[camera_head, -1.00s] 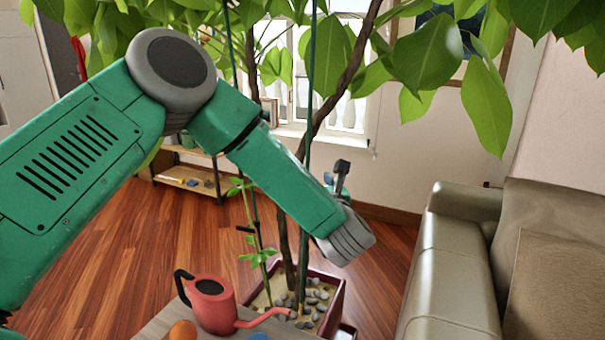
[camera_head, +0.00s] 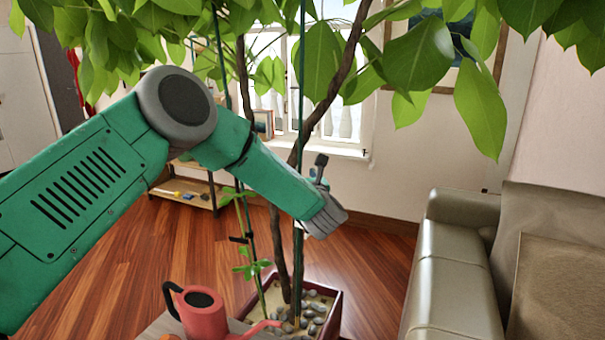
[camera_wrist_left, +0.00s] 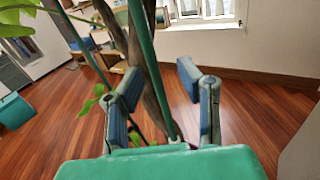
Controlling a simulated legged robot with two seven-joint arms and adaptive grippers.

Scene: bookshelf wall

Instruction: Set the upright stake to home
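A thin green upright stake (camera_head: 303,70) rises from the plant pot (camera_head: 336,309) beside the brown trunks. A second green stake (camera_head: 222,60) stands to its left and leans slightly. My left gripper (camera_head: 325,213) is at the lower part of the near stake, above the pot; its fingers are mostly hidden in the head view. In the left wrist view its two blue-padded fingers (camera_wrist_left: 160,80) are spread apart. The near stake (camera_wrist_left: 142,45) runs between them, with a trunk behind, and I see no finger closed on it. My right gripper is not in view.
A red watering can (camera_head: 203,314) stands on a small table (camera_head: 160,326) in front of the pot. A grey sofa (camera_head: 450,270) is at the right. Large leaves (camera_head: 425,55) hang above. A low shelf (camera_head: 190,190) stands behind, with bare wooden floor between.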

